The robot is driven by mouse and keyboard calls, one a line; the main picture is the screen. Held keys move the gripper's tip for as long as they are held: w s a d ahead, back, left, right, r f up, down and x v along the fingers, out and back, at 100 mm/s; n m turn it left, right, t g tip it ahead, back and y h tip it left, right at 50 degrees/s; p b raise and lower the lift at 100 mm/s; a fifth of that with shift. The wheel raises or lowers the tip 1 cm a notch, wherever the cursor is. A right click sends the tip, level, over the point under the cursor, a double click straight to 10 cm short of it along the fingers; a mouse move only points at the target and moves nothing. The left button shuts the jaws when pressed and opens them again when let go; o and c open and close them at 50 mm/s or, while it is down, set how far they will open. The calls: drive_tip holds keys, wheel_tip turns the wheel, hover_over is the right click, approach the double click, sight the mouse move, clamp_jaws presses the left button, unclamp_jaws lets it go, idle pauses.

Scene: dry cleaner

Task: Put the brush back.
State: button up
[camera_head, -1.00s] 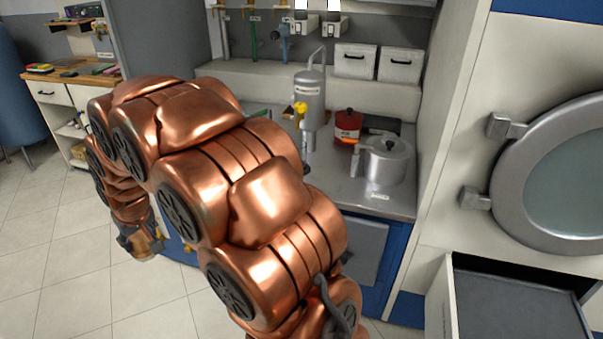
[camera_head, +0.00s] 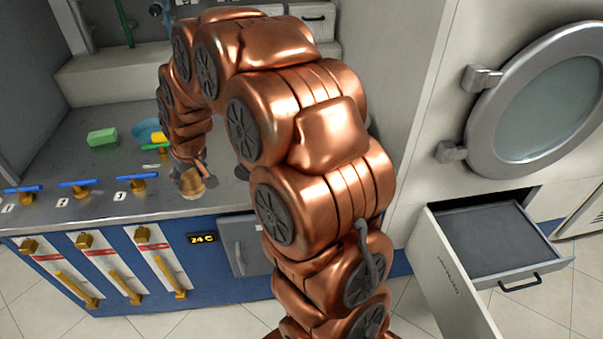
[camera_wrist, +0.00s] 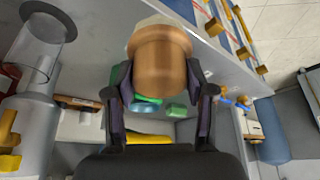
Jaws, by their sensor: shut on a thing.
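The brush (camera_head: 191,185) has a round wooden body and a pale end. It is low over the front edge of the grey counter (camera_head: 110,190) in the head view; I cannot tell whether it touches the surface. It also shows large in the wrist view (camera_wrist: 162,65), pale end pointing away from my gripper. My gripper (camera_wrist: 161,88) is shut on the brush, a dark finger on each side. In the head view my gripper (camera_head: 188,163) is small and partly hidden by my arm. No holder for the brush is clear to me.
A green block (camera_head: 102,137) and a blue bowl (camera_head: 149,131) lie on the counter behind the brush. Blue-handled valves (camera_head: 80,186) line the front edge at left. At right a drawer (camera_head: 485,235) stands open below a round door (camera_head: 545,95). Counter between valves and block is clear.

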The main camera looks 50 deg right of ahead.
drive_tip(key=s+d+f+b, duration=0.1)
drive_tip(key=s+d, duration=0.4)
drive_tip(key=d, duration=0.4)
drive_tip(key=s+d+f+b, duration=0.15)
drive_tip(key=s+d, duration=0.25)
drive_tip(key=d, duration=0.6)
drive_tip(key=s+d+f+n+b, duration=0.1)
drive_tip(key=s+d+f, duration=0.2)
drive_tip(key=s+d, duration=1.05)
drive_tip(key=shift+y, duration=0.3)
drive_tip(key=shift+w+a+f+p, duration=0.2)
drive_tip(key=shift+w+p, duration=0.6)
drive_tip(key=shift+w, duration=1.65)
drive_tip(key=shift+w+a+f+p, duration=0.25)
drive_tip(key=shift+w+p, duration=0.6)
drive_tip(key=shift+w, duration=1.65)
drive_tip(key=shift+w+a+f+p, duration=0.2)
drive_tip(key=shift+w+p, duration=0.6)
drive_tip(key=shift+w, duration=1.65)
wheel_tip(320, 180, down, 2)
drive_tip(key=shift+s+f+p, duration=0.1)
drive_tip(key=shift+p, duration=0.45)
drive_tip(key=shift+f, duration=0.6)
drive_tip(key=shift+f, duration=0.2)
drive_tip(key=o, duration=1.1)
